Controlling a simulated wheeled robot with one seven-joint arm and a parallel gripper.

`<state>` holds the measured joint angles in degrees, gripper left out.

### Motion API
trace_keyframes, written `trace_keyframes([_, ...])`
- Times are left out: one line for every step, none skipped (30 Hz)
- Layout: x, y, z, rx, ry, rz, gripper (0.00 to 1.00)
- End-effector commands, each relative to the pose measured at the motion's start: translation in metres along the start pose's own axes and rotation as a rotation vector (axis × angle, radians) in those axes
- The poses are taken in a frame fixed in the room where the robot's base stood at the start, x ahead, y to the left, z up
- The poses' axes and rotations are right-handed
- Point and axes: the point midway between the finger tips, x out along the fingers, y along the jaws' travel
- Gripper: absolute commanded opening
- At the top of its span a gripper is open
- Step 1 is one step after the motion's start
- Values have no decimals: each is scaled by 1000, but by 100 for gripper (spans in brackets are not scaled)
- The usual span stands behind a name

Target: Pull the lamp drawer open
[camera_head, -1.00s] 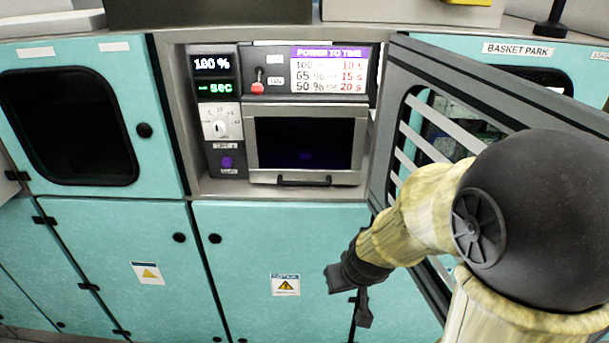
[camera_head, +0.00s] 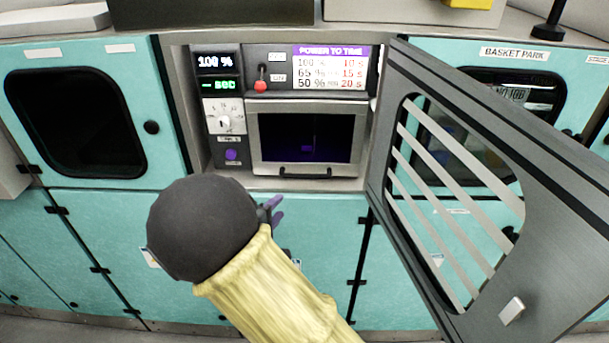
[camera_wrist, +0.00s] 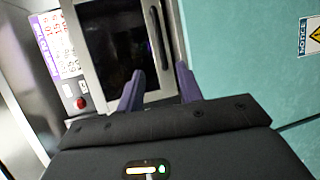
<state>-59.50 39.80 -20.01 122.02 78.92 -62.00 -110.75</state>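The lamp drawer (camera_head: 305,137) is a light metal front with a dark window, set in an alcove under the control panel. It looks shut. A dark bar handle (camera_head: 305,172) runs along its lower edge. My gripper (camera_head: 274,208) is below and slightly left of the handle, partly hidden by my own arm. In the wrist view my gripper (camera_wrist: 158,84) shows two purple fingers spread apart with nothing between them. The drawer (camera_wrist: 112,45) and its handle (camera_wrist: 156,33) lie ahead of the fingers, the handle apart from them.
A grey slatted door (camera_head: 450,190) stands swung open to the right of the alcove. A red-knobbed lever (camera_head: 261,80), a white dial (camera_head: 223,122) and a purple button (camera_head: 231,155) sit around the drawer. Teal cabinet doors (camera_head: 100,240) fill the area below.

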Motion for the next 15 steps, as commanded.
trace_keyframes([-1, 1, 0, -9, -4, 7, 36])
trace_keyframes([-1, 1, 0, -10, -6, 8, 36])
trace_keyframes([-1, 1, 0, -10, -6, 7, 36])
trace_keyframes([-1, 1, 0, -9, -6, 7, 36])
trace_keyframes([-1, 0, 0, -9, -6, 6, 36])
trace_keyframes([-1, 0, 0, -9, -5, 6, 36])
trace_keyframes([-1, 0, 0, -8, -5, 6, 36])
trace_keyframes([-1, 0, 0, -8, -5, 6, 36])
trace_keyframes([0, 0, 0, -8, -5, 5, 36])
trace_keyframes([0, 0, 0, -8, -5, 5, 36])
trace_keyframes([1, 1, 0, -8, -5, 5, 36])
trace_keyframes([3, 1, 1, -7, -6, 5, 36])
trace_keyframes([5, 1, 1, -7, -7, 5, 36])
trace_keyframes([7, 1, 1, -7, -7, 6, 36])
trace_keyframes([11, 2, 1, -7, -8, 6, 36])
